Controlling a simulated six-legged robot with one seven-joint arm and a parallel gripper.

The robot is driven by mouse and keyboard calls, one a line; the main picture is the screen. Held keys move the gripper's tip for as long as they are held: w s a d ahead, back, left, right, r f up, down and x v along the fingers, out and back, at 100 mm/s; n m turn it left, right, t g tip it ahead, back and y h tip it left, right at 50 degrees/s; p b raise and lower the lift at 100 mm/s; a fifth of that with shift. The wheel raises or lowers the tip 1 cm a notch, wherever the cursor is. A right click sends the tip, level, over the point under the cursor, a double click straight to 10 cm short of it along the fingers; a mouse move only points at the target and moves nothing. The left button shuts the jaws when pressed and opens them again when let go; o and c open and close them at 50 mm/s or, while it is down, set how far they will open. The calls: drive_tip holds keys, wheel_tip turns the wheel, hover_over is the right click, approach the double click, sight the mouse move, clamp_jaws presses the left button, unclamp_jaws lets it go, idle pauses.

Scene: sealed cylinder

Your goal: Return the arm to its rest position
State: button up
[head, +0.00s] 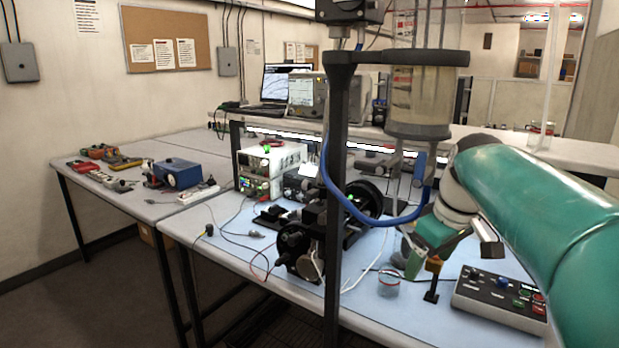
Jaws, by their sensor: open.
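My teal arm (540,205) reaches in from the right edge, and its wrist bends down over the blue bench mat. My gripper (447,248) is open, pointing down, above the mat between a small clear cup (388,284) and a control box (497,296). I see nothing held between its fingers. A clear cylinder (416,95) with dark caps is held upright on a black post (335,190), up and to the left of my wrist. A blue hose (350,212) loops below it, close to my gripper.
A small dark stand with an orange top (433,275) is right below my gripper. Black optical hardware (300,245) and stacked instruments (267,168) stand to the left. A laptop (275,85) and oscilloscope (306,93) sit on the rear shelf. Open floor shows at lower left.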

drive_tip(key=s+a+f+m+t, duration=0.1)
drive_tip(key=s+a+f+m, duration=0.1)
drive_tip(key=s+f, duration=0.3)
drive_tip(key=s+a+f+m+t+h, duration=0.1)
drive_tip(key=s+a+f+m, duration=0.2)
drive_tip(key=s, duration=1)
wheel_tip(320, 180, down, 4)
drive_tip(key=shift+s+a+r+m, duration=0.25)
drive_tip(key=shift+a+m, duration=0.1)
drive_tip(key=shift+m, duration=0.25)
